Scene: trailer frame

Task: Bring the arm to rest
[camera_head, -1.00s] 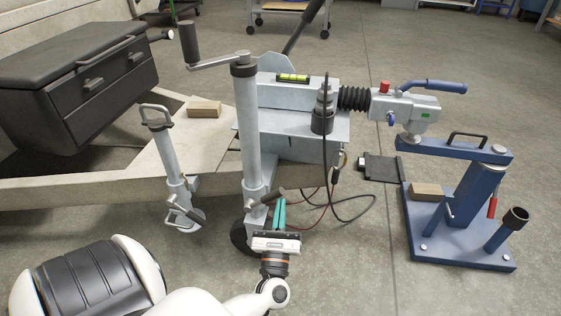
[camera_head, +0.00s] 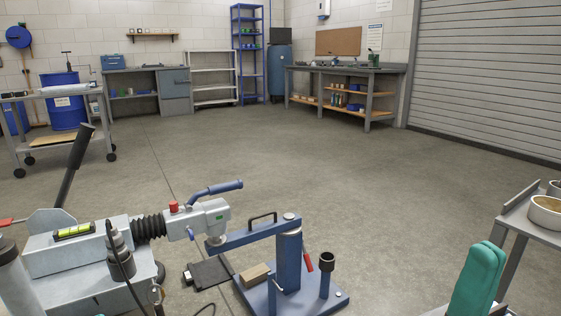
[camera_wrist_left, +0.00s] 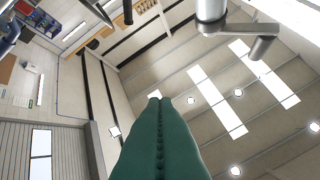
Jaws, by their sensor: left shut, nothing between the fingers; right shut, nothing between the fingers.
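My right gripper (camera_head: 486,254) shows at the lower right of the head view, its teal fingers pointing up and pressed together with nothing between them. It stands in front of a grey trolley at the right edge. A grey metal post with a crank arm (camera_wrist_left: 212,12) shows above the fingertips.
A grey trolley (camera_head: 528,215) holding bowls is at the right. A wheeled cart (camera_head: 62,105) stands at the far left, a workbench (camera_head: 345,70) at the back. The middle floor is clear.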

